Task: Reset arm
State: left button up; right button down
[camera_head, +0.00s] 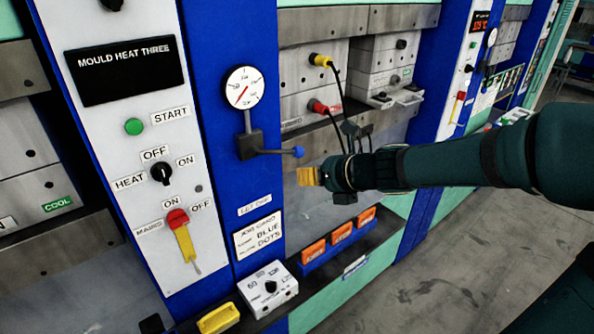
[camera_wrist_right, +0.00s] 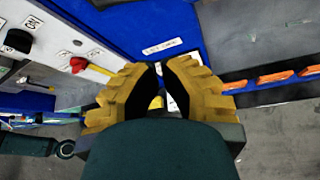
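My right gripper (camera_head: 308,177), with yellow fingers, is held in the air in front of the press, below and slightly right of a black lever's blue ball (camera_head: 298,152). It is apart from the panel in front as far as I can tell. In the right wrist view its fingers (camera_wrist_right: 161,72) stand with a narrow gap between their black pads, and nothing is held there. My right arm (camera_head: 440,165) reaches in from the right, stretched nearly level. My left gripper is not in the head view.
The white control panel (camera_head: 110,70) has a green start button (camera_head: 134,126), a heat knob (camera_head: 161,172) and a red-yellow mains lever (camera_head: 182,232). Orange blocks (camera_head: 341,232) sit on the ledge beneath, near a white dial box (camera_head: 268,288) and a yellow handle (camera_head: 218,318). Floor at right is open.

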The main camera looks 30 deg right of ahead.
jog(key=w+a+f+m+g+y+b, duration=0.1)
jog(key=w+a+f+m+g, duration=0.1)
jog(key=a+f+m, duration=0.6)
jog(key=w+a+f+m+g+y+b, duration=0.15)
jog(key=a+f+m, duration=0.25)
jog(key=f+m, duration=0.75)
jog(key=s+a+f+m+g, duration=0.2)
jog(key=s+a+f+m, duration=0.1)
jog(key=f, duration=0.5)
jog(key=s+a+f+m+g+h+b, duration=0.1)
jog(key=s+a+f+m+g, duration=0.1)
jog(key=s+a+f+m, duration=0.2)
jog(key=s+a+f+m+g+h+b, duration=0.1)
jog(key=s+a+f+m+g, duration=0.1)
jog(key=s+f+m, duration=0.4)
notch_tip(320, 180, down, 6)
jog(key=a+m, duration=0.1)
jog(key=m, duration=0.3)
jog(key=shift+s+a+r, duration=0.2)
jog(key=shift+s+a, duration=0.15)
jog(key=shift+a, duration=0.05)
